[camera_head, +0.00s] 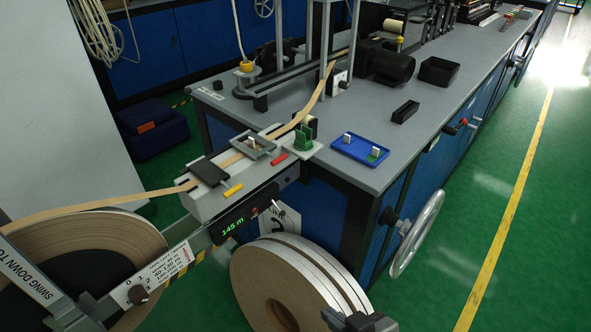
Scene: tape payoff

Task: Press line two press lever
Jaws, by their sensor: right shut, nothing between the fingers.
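A splice unit (205,203) sits at the near left corner of the grey bench, with tan tape (100,203) running across it. A yellow-tipped lever (232,190) and a red-tipped lever (277,160) stick out along its front side; I cannot tell which is the press lever. A white plate with a dark "2" (277,222) hangs below the unit. My right gripper (360,321) is shut and empty at the bottom edge, in front of the standing tape rolls and well apart from both levers. Its lower part is cut off. My left gripper is not in view.
Large tape rolls (300,278) stand below the bench corner. Another roll (95,245) sits at left behind a labelled arm (160,272). A blue tray (360,149) lies on the bench. A handwheel (418,235) juts from its front. Green floor at right is clear.

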